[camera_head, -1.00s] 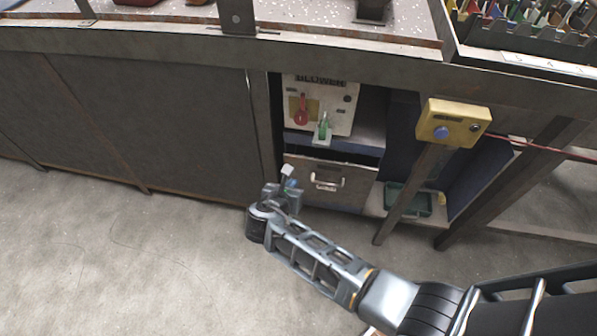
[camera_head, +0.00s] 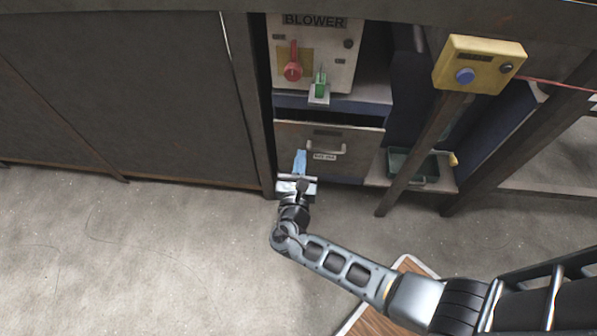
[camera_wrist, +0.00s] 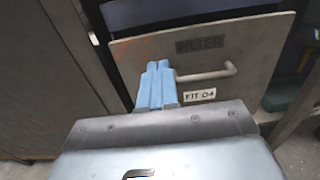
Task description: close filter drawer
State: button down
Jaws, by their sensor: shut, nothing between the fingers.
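The filter drawer (camera_head: 345,143) is a grey front with a bar handle, below the blower panel. A dark gap shows above its front edge, so it stands somewhat out. In the wrist view its front (camera_wrist: 150,55) carries a "FILTER" plate, the handle (camera_wrist: 215,74) and a "FIT 04" tag. My gripper (camera_head: 301,158) is shut and empty, its blue fingers upright in front of the drawer's left half. In the wrist view the fingertips (camera_wrist: 158,66) overlap the front just left of the handle. I cannot tell whether they touch it.
The blower panel (camera_head: 312,55) with a red lever and green switch is above the drawer. A yellow box with a blue button (camera_head: 478,65) stands on a post at right. A green tray (camera_head: 413,165) sits on a low shelf. Closed cabinet panels (camera_head: 110,90) fill the left.

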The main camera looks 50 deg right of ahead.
aim_at(305, 129)
jog(key=x, duration=0.7)
jog(key=shift+w+d+b, duration=0.15)
jog(key=shift+d+b, duration=0.1)
jog(key=shift+b, duration=0.15)
jog(key=b+x, duration=0.1)
jog(key=x, duration=0.3)
jog(key=shift+f+b, duration=0.1)
jog(key=shift+b, duration=0.3)
jog(key=shift+w+d+r, duration=0.2)
jog(key=shift+w+d, duration=0.05)
jog(key=shift+d, duration=0.1)
